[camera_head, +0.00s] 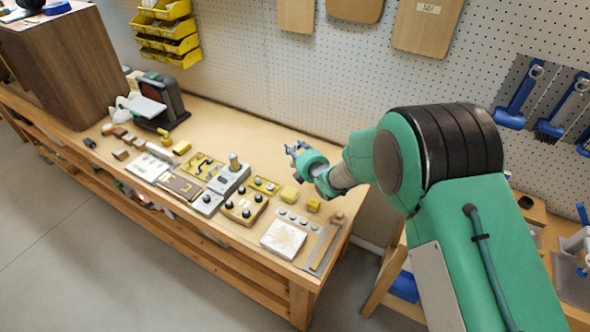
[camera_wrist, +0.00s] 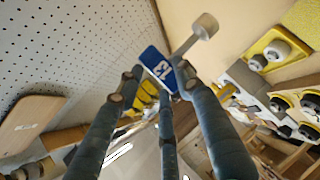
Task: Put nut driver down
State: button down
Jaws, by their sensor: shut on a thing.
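The nut driver (camera_wrist: 155,62) shows in the wrist view as a blue piece marked 13 with a grey shaft and a round grey end pointing to the upper right. My gripper (camera_wrist: 162,84) has its fingers shut on the blue part; the fingers hide some of it. In the head view my gripper (camera_head: 297,150) is over the back of the wooden bench (camera_head: 235,110), near the pegboard. It appears raised above the bench top. The nut driver is too small there to make out clearly.
Control boxes with knobs (camera_head: 243,207) crowd the bench's front middle. A yellow block (camera_head: 289,194), a white-topped plate (camera_head: 283,238) and a hammer-like tool (camera_head: 325,245) lie at the right end. Yellow bins (camera_head: 170,45) hang on the pegboard (camera_head: 245,50). The bench's back strip looks clear.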

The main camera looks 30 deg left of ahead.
aim_at(294, 163)
jog(key=shift+f, duration=2)
jog(key=shift+f+b, duration=0.55)
jog(key=shift+f, duration=1.3)
jog(key=shift+f, duration=0.1)
jog(key=c, duration=1.2)
grip_release()
jog(key=shift+f, duration=0.1)
jog(key=shift+o, duration=0.2)
jog(key=p+v, duration=0.1)
jog(key=v, duration=1.1)
jog(key=shift+d, duration=0.1)
